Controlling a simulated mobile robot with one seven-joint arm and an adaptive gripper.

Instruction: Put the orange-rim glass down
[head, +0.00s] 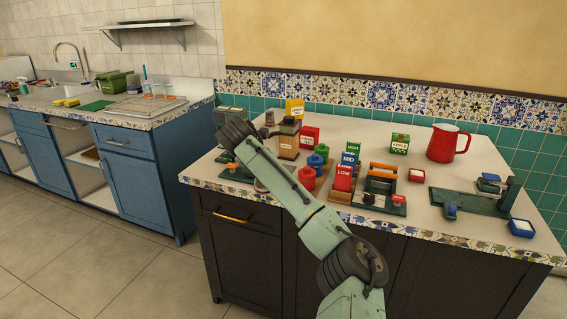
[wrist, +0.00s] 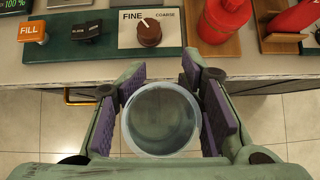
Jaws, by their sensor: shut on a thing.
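A clear round glass (wrist: 161,118) is between the purple-padded fingers of my gripper (wrist: 161,78) in the wrist view. I look down into it; its rim looks pale grey, and no orange shows on it. My gripper is shut on the glass. In the wrist view the glass appears before the counter's front edge, with floor tiles behind it; its height is hard to tell. In the head view my arm hides the gripper and the glass.
A green panel with a FINE/COARSE knob (wrist: 149,33) and an orange FILL button (wrist: 32,31) lies along the counter front. Red canisters (wrist: 224,18) stand to its right. A red pitcher (head: 447,143) stands at the back right of the counter (head: 420,215).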

